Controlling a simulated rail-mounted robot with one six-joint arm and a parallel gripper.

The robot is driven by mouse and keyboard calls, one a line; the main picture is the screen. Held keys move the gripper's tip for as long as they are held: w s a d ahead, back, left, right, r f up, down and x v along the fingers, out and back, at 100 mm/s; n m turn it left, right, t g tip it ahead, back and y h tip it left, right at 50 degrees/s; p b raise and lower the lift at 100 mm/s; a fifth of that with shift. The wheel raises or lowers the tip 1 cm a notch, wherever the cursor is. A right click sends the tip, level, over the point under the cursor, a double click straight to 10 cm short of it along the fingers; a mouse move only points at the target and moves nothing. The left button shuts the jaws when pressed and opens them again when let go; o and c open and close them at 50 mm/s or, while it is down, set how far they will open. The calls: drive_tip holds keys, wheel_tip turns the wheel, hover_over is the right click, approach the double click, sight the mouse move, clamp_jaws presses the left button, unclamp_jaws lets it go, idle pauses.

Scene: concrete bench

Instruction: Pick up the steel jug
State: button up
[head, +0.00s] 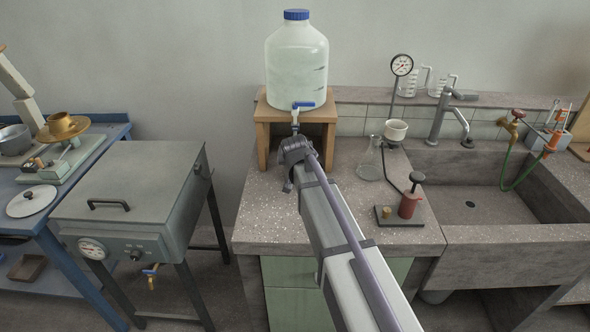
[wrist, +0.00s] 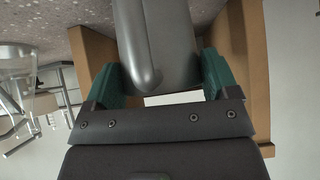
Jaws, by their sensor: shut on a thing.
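The steel jug (wrist: 166,38) shows in the wrist view as a smooth grey metal body, cut off by the top edge. My gripper (wrist: 158,78) is shut on it, with a green fingertip on each side. In the head view the jug and my fingers are hidden behind my arm, whose far end is in front of the wooden stand. I cannot tell whether the jug is touching the bench.
The wooden stand (head: 262,128) has upright sides close around my gripper. A large water bottle (head: 297,62) with a blue tap stands on it. A flask (head: 369,166) and a red hand pump (head: 408,206) are to the right, before the sink (head: 480,190).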

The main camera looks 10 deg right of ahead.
drive_tip(key=shift+r+p, duration=0.55)
drive_tip(key=s+a, duration=0.3)
drive_tip(key=s, duration=1)
wheel_tip(320, 180, up, 14)
drive_tip(key=p, duration=1.4)
drive_tip(key=shift+d, duration=0.25)
